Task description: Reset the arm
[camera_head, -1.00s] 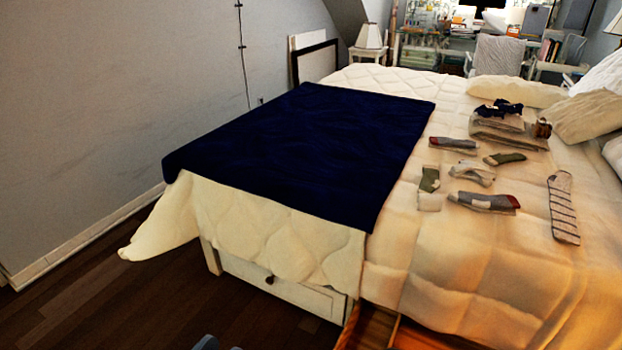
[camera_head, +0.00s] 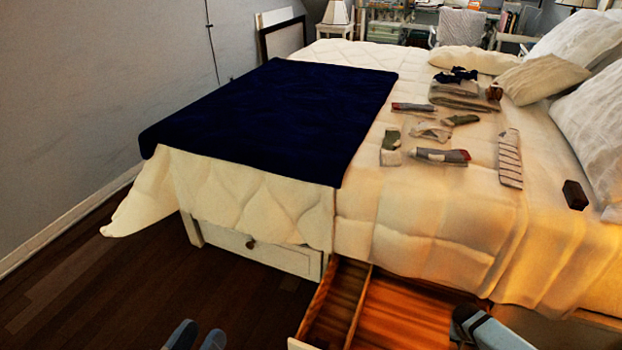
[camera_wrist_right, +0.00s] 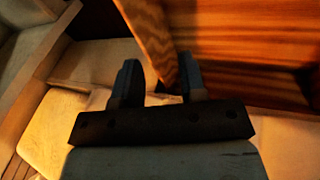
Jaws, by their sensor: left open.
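My left gripper (camera_head: 196,336) shows at the bottom edge of the head view. Its two blue-grey fingertips are apart, with nothing visible between them, above the dark floor. My right arm (camera_head: 490,332) shows at the bottom right of the head view, over the open wooden drawer. In the right wrist view my right gripper (camera_wrist_right: 158,76) has its two fingers apart. A wooden drawer edge (camera_wrist_right: 148,30) runs close to the right finger. I cannot tell whether they touch.
The open drawer (camera_head: 352,312) juts from the bed below the cream quilt (camera_head: 430,215). A navy blanket (camera_head: 270,110) covers the bed's left side. Several socks (camera_head: 440,156), folded clothes (camera_head: 465,95) and a dark block (camera_head: 575,195) lie on the bed. The floor (camera_head: 100,290) at left is clear.

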